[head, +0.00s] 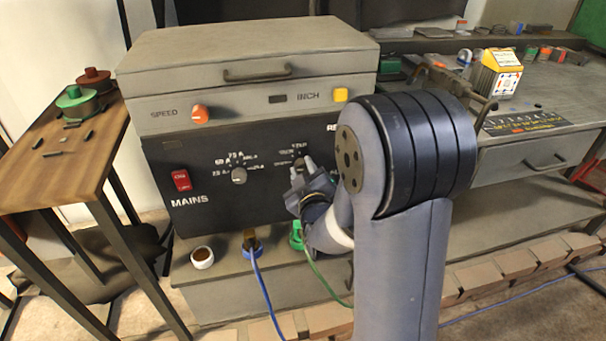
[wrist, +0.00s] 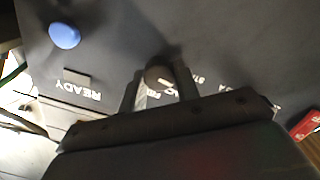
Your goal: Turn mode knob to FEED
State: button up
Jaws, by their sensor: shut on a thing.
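The mode knob (wrist: 158,76) is a small dark round knob on the black control panel (head: 205,205). In the wrist view it sits between the two fingers of my gripper (wrist: 157,82), which is shut on it. In the head view my gripper (head: 304,168) reaches the right part of the panel, and its fingers and my arm largely cover the knob. White labels surround the knob. They are partly hidden and too blurred to read, so I cannot tell which mode it points to.
Left of it are a grey dial (head: 239,176) and a red MAINS switch (head: 181,180). Above are an orange SPEED knob (head: 200,111) and a yellow INCH button (head: 340,95). A blue button (wrist: 64,36) shows near the READY label. Blue (head: 264,290) and green (head: 318,270) cables hang below.

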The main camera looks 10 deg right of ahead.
jog(key=m+b, duration=0.4)
jog(key=shift+f, duration=0.15)
jog(key=m+b, duration=0.4)
jog(key=shift+d+m, duration=0.1)
jog(key=shift+m, duration=0.3)
jog(key=m+b, duration=0.3)
jog(key=shift+r+m+y+b, duration=0.15)
jog(key=shift+m+b, duration=0.4)
jog(key=shift+m, duration=0.5)
jog(key=shift+r+m+y+b, duration=0.15)
jog(key=shift+m+b, duration=0.35)
jog(key=shift+m, duration=0.55)
jog(key=o, duration=1)
jog(key=shift+f, duration=0.1)
jog(key=shift+c, duration=0.2)
